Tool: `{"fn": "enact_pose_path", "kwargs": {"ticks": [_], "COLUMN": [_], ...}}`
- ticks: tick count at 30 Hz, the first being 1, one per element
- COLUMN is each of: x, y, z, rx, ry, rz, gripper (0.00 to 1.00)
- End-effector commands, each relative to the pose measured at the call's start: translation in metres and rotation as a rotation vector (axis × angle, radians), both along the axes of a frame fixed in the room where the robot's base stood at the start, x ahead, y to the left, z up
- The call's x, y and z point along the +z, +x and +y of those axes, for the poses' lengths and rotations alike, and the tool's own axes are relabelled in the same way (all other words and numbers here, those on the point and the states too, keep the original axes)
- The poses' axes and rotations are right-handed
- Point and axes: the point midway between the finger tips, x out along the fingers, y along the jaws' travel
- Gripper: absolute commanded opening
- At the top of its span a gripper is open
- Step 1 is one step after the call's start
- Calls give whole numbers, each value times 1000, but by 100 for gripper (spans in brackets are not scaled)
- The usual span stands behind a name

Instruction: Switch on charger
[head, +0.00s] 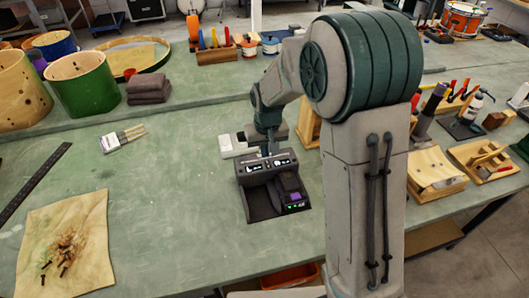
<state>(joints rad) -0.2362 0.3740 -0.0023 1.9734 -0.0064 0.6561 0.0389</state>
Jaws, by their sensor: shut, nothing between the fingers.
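The charger (258,185) is a dark box on the green bench, left of my arm in the head view. Its raised back part has small lit white marks on its face. A dark battery with a purple part (291,184) sits in its right side, and small green lights glow near its front right. My gripper (269,152) is shut and empty, pointing down at the top back edge of the charger. It is small and partly hidden by my wrist, so I cannot tell whether it touches the charger.
A white-and-grey block (232,146) lies just behind the charger. Wooden blocks and jigs (436,170) stand right of my arm. A brush set (122,138), a stained cloth (66,240) with screws and a black ruler (32,184) lie left. The bench between is clear.

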Motion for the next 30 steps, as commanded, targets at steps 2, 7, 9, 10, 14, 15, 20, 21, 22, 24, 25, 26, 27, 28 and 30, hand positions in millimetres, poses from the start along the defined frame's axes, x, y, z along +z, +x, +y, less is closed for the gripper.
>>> {"fn": "enact_pose_path", "kwargs": {"ticks": [2,7,9,10,14,15,20,21,22,24,25,26,27,28,30], "x": [-9,-21,-24,-24,-25,-25,-25,-25,-26,-27,-28,-29,-29,-29,-30], "y": [1,3,3,4,4,4,4,4,4,6,7,6,5,5,5], "z": [0,1,1,1,1,1,1,1,1,1,1,1,1,1,1], "rx": [0,0,0,0,0,0,0,0,0,0,0,0,0,0,0], "ry": [-1,0,0,0,0,0,0,-1,-3,-8,-10,-11,-11,-11,-11], "rz": [3,0,-1,0,-1,-1,1,6,13,37,51,54,52,52,52], "gripper": [0,0,0,0,0,0,0,0,0,0,0,0,0,0,0]}}
